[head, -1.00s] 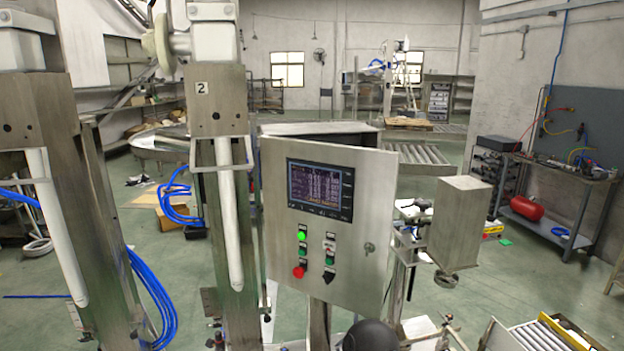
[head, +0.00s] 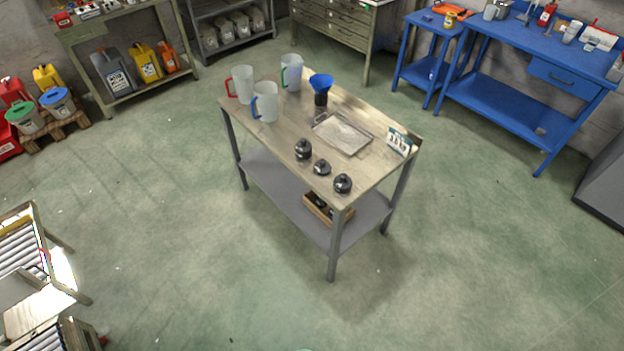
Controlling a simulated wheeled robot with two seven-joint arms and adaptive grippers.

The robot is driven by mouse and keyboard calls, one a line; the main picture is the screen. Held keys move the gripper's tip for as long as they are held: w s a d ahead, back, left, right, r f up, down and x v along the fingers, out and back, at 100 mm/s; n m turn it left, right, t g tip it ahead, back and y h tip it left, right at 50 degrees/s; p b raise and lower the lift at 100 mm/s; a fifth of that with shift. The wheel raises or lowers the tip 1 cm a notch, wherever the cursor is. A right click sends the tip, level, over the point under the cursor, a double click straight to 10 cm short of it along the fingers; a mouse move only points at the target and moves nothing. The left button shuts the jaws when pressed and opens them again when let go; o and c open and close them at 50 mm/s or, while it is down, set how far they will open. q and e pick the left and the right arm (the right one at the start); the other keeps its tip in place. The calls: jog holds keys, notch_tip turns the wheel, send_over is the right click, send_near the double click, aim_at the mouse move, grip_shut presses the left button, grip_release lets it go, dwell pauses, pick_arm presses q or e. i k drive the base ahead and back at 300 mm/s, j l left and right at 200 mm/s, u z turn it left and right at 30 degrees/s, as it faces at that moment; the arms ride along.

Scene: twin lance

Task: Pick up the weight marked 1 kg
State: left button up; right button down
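Three dark weights with knobs stand in a row near the front edge of a wooden-topped table (head: 270,140): a left weight (head: 303,150), a middle weight (head: 321,168) and a right weight (head: 343,184). Any markings on them are too small to read. A small white sign (head: 399,142) stands at the table's right end; its print is hard to read. Neither of my grippers shows in the head view.
The table also holds a metal tray (head: 343,134), a blue funnel (head: 321,83) and three jugs, one with a red handle (head: 241,84). A wooden box (head: 320,208) sits on its lower shelf. Blue workbenches (head: 530,60) stand behind right. Open green floor surrounds the table.

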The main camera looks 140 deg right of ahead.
aim_at(342, 183)
jog(key=z, duration=4.9)
